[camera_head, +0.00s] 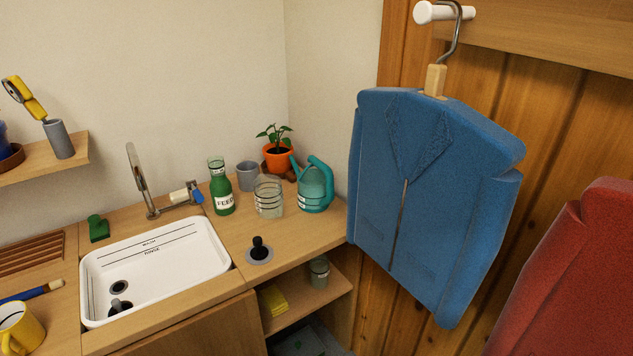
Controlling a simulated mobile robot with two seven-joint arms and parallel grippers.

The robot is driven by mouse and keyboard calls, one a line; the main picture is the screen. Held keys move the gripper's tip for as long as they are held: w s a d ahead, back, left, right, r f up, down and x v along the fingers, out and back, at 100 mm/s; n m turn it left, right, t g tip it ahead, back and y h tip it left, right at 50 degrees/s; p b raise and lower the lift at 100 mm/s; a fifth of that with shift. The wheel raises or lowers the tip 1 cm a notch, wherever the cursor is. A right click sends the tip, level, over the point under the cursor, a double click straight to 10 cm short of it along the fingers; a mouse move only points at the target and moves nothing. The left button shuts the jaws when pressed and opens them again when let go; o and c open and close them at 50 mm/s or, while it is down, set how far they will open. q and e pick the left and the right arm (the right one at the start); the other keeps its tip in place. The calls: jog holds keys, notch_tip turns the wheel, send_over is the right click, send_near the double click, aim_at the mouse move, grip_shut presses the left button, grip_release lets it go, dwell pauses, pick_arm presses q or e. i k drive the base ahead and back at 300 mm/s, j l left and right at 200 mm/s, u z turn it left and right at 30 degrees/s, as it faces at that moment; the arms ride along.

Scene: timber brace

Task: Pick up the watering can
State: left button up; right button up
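A teal watering can (313,187) stands upright on the wooden counter (292,236), near its right end. Its handle is at the top right and its spout points up to the left, close to the potted plant. A pale label with dark writing is on its lower front. Neither of my grippers shows in the head view, so I cannot see their position or whether they hold anything.
A striped glass jar (269,200), a green bottle (221,188), a grey cup (247,176) and an orange potted plant (278,156) stand near the can. A blue jacket (437,190) hangs to the right. A white sink (155,268) is at left.

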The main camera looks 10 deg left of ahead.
aim_at(315, 187)
jog(key=u, duration=2.15)
jog(key=z, duration=1.45)
jog(key=i+l+u, duration=0.1)
jog(key=i+u, duration=0.35)
jog(key=i, duration=0.1)
